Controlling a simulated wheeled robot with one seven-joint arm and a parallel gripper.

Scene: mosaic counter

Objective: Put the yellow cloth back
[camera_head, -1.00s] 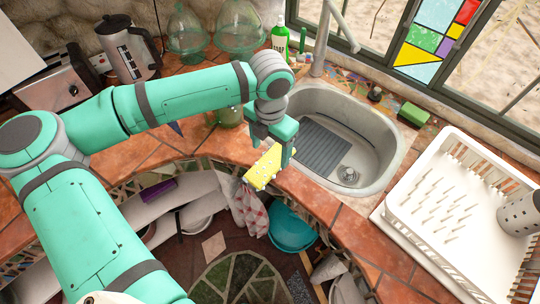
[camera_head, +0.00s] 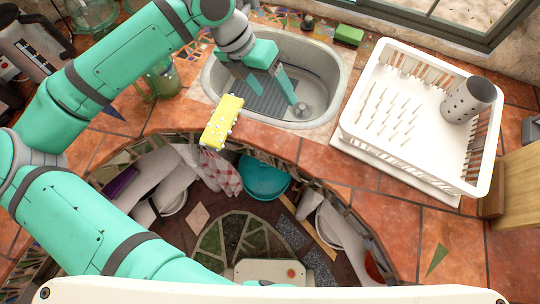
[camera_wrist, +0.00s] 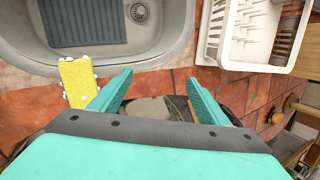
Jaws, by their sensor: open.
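The yellow cloth (camera_head: 222,122), with small white knobs along its edges, rests at the counter's front edge, just in front of the sink (camera_head: 325,72). Its lower end reaches over the edge. My gripper (camera_head: 277,99) is open and empty, over the sink's front part in the head view, up and right of the cloth and apart from it. In the wrist view the cloth (camera_wrist: 76,84) lies left of my open fingers (camera_wrist: 159,79), with nothing between them.
A white dish rack (camera_head: 375,138) with a grey utensil holder (camera_head: 468,100) stands right of the sink. A green sponge (camera_head: 349,35) lies behind the sink. A green glass jug (camera_head: 163,80) stands on the left. A checked cloth (camera_head: 222,172) and a teal bowl (camera_head: 263,177) are below the counter.

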